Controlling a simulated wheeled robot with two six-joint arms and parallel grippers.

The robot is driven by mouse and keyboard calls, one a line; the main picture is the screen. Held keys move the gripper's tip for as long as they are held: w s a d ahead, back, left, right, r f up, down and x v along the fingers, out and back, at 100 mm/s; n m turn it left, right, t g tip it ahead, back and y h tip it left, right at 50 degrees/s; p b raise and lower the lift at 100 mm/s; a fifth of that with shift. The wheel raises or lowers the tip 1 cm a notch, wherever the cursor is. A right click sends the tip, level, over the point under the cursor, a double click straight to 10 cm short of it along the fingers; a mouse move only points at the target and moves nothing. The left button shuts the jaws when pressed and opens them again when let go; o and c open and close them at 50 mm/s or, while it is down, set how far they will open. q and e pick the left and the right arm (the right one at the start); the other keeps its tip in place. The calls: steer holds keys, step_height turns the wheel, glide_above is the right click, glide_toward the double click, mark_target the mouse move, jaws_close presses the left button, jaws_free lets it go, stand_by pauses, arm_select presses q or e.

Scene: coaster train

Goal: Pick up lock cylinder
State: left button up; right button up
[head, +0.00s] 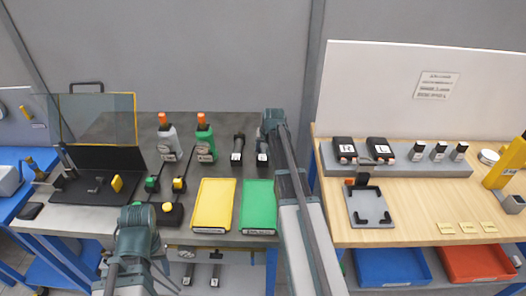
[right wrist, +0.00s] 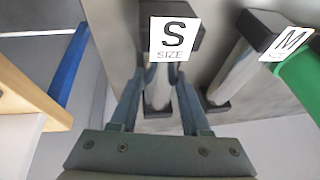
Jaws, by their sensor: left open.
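Two black-and-silver cylinders stand side by side on the grey table. The right one (head: 262,154), labelled S in the right wrist view (right wrist: 158,90), is partly hidden behind my right arm. The left one (head: 237,150) is labelled M in the right wrist view (right wrist: 232,75). I cannot tell from the picture which is meant as the lock cylinder. My right gripper (right wrist: 160,85) has its fingers on either side of the S cylinder's silver shaft. Whether they touch it is unclear. My left gripper (head: 138,215) is open over the front of the table, left of the yellow tray.
A yellow tray (head: 213,205) and a green tray (head: 259,207) lie in front of the cylinders. A green bottle (head: 205,143) and a grey bottle (head: 167,142) stand left of them. A wooden table (head: 400,228) is to the right.

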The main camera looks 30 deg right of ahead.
jaws_close()
stand_by(0.9)
